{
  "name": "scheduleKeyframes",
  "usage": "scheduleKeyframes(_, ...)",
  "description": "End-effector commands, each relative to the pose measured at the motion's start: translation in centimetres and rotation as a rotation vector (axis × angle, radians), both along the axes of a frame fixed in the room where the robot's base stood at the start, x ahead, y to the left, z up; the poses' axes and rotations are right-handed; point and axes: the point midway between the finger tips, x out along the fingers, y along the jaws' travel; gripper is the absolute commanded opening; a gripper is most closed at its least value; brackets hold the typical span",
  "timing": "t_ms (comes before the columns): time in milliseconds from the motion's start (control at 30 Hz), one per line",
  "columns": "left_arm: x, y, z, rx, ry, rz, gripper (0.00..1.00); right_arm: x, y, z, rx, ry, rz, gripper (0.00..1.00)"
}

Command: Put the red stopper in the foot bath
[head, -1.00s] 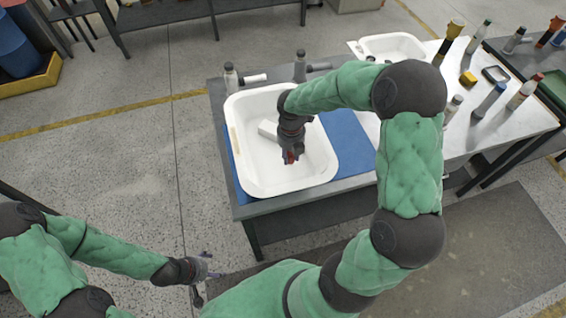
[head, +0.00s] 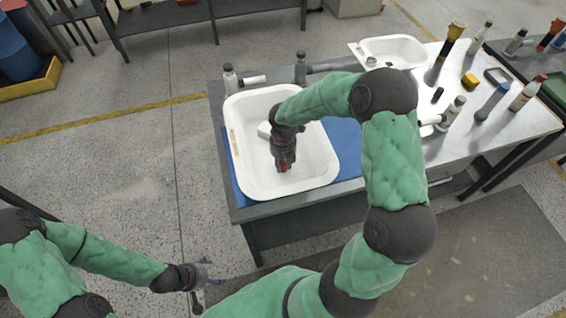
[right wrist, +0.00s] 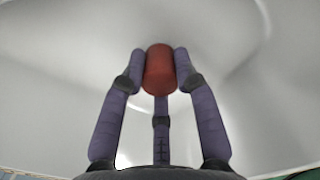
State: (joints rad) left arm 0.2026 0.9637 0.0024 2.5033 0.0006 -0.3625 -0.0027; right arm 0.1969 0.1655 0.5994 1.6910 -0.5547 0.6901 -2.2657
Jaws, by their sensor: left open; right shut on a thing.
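The foot bath (head: 318,178) is a white tub on a blue mat on the grey table. My right gripper (head: 284,166) reaches down over the tub's inside. It is shut on the red stopper, whose red shows at the fingertips in the head view (head: 283,169). In the right wrist view the red stopper (right wrist: 159,70) is a short cylinder between the purple fingers (right wrist: 160,85), with the white tub surface behind it. I cannot tell whether the stopper touches the tub's bottom. My left gripper (head: 203,275) is open and empty, low over the floor at the lower left.
A white block (head: 265,130) lies inside the tub near its left wall. My right arm covers part of the mat.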

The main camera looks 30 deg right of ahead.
Motion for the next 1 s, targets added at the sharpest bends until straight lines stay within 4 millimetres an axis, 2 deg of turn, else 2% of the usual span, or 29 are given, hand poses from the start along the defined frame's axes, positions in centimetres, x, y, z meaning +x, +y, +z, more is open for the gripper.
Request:
scheduleKeyframes(33, 0.0, 0.0, -0.1, 0.000, 0.000, 0.000, 0.78, 0.0, 0.0, -0.2, 0.001, 0.001, 0.000, 0.03)
scheduleKeyframes(67, 0.0, 0.0, -0.1, 0.000, 0.000, 0.000, 0.78, 0.0, 0.0, -0.2, 0.001, 0.001, 0.000, 0.33)
scheduleKeyframes(133, 0.0, 0.0, -0.1, 0.000, 0.000, 0.000, 0.78, 0.0, 0.0, -0.2, 0.000, 0.000, 0.000, 0.53)
scheduleKeyframes(567, 0.0, 0.0, 0.1, 0.000, 0.000, 0.000, 0.78, 0.0, 0.0, 0.3, 0.000, 0.000, 0.000, 0.54)
scheduleKeyframes(667, 0.0, 0.0, 0.6, 0.000, 0.000, 0.000, 0.78, 0.0, 0.0, 1.6, 0.000, 0.000, 0.000, 0.54)
scheduleKeyframes(1000, 0.0, 0.0, 2.9, 0.000, 0.000, 0.000, 0.78, 0.0, 0.0, 8.4, 0.000, -0.002, 0.000, 0.54)
